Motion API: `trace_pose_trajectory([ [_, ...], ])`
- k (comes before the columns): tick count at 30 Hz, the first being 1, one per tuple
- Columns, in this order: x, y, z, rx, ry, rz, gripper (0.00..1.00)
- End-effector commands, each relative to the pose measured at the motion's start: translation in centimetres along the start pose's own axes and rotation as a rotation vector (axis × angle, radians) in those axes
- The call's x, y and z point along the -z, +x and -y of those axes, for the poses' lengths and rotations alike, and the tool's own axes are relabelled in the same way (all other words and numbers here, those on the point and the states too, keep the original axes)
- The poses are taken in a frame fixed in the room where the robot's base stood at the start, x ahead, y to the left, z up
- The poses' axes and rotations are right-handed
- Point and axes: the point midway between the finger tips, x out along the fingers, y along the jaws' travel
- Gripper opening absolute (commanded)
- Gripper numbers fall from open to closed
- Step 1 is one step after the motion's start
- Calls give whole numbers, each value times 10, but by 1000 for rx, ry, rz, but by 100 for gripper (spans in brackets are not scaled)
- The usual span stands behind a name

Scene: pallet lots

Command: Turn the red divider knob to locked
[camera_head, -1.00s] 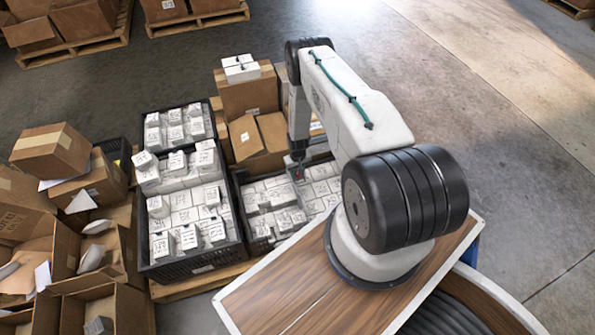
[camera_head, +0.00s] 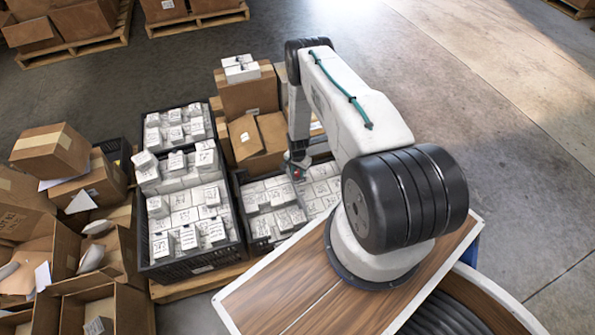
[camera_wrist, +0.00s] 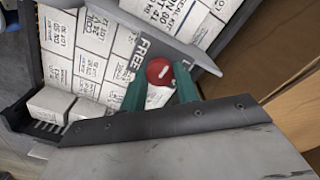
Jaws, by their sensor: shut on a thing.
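The red divider knob (camera_wrist: 159,71) is round with a pale slot mark and sits at a grey divider (camera_wrist: 150,35) in the crate, seen in the wrist view. The word "FREE" is printed on the divider just left of the knob. My gripper (camera_wrist: 160,88) has two green fingers, one at each side of the knob, shut on it. In the head view, a small spot of red (camera_head: 297,173) shows at the arm's end over the right black crate (camera_head: 262,247). The rest of the knob is hidden there by my arm.
White labelled boxes (camera_wrist: 90,65) fill the crate on both sides of the divider. Cardboard (camera_wrist: 280,50) stands close at the right in the wrist view. Another black crate (camera_head: 192,268) is to the left, with open cartons (camera_head: 85,310) beyond it.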

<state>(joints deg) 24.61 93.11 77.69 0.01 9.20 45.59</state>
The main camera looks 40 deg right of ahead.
Motion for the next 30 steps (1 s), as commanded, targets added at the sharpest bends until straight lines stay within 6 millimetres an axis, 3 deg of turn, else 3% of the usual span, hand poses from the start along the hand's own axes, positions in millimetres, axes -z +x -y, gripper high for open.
trace_pose_trajectory([
  [18, 0, 0, 0, 0, 568, 0, 8],
  [30, 0, 0, 0, 0, 804, 0, 8],
])
